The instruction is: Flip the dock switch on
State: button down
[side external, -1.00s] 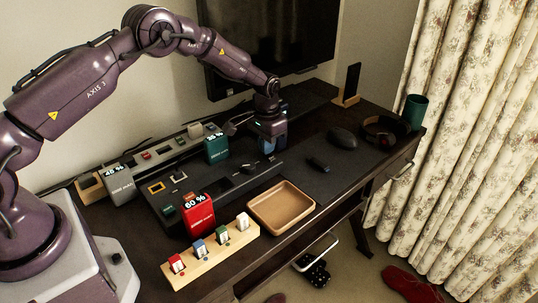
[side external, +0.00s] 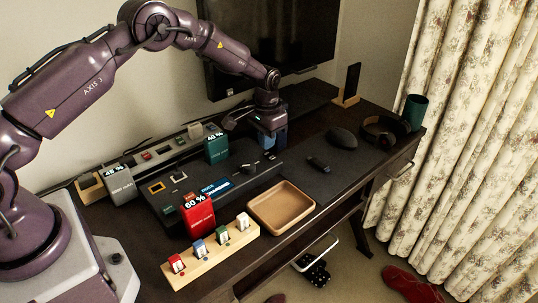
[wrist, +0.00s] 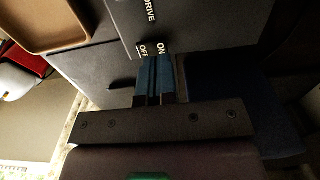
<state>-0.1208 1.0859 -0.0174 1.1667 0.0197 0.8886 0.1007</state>
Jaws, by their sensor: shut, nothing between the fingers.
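The dark dock (side external: 233,184) lies along the desk in the side view, and a blue-and-white lit strip (side external: 215,187) shows on its top. My gripper (side external: 271,150) is shut and empty, pointing down at the dock's right end. In the wrist view my two blue fingers (wrist: 155,75) are closed together right at the OFF label (wrist: 143,50) and ON label (wrist: 161,48) on the dock's edge. The switch lever itself is hidden by the fingers, so its position and contact cannot be told directly.
A red block reading 60 % (side external: 198,217) and a green block (side external: 216,150) stand in the docks. A grey block (side external: 119,187) stands left. A tan tray (side external: 255,215) and a wooden rack (side external: 190,268) lie in front. A mouse (side external: 342,138) sits right.

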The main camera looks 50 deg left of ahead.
aim_at(265, 154)
jog(key=shift+r, duration=2.3)
jog(key=shift+s+f, duration=0.3)
jog(key=s, duration=0.3)
jog(key=shift+d+g, duration=0.25)
jog(key=shift+g, duration=0.15)
jog(key=s+d+r+t, duration=0.2)
jog(key=s+r+t, duration=0.1)
jog(key=s+r, duration=0.9)
jog(key=s+d+r+t, duration=0.3)
jog(key=s+r, duration=0.9)
jog(key=s, duration=0.5)
jog(key=shift+s+d+r, duration=0.15)
jog(key=shift+d+r, duration=0.05)
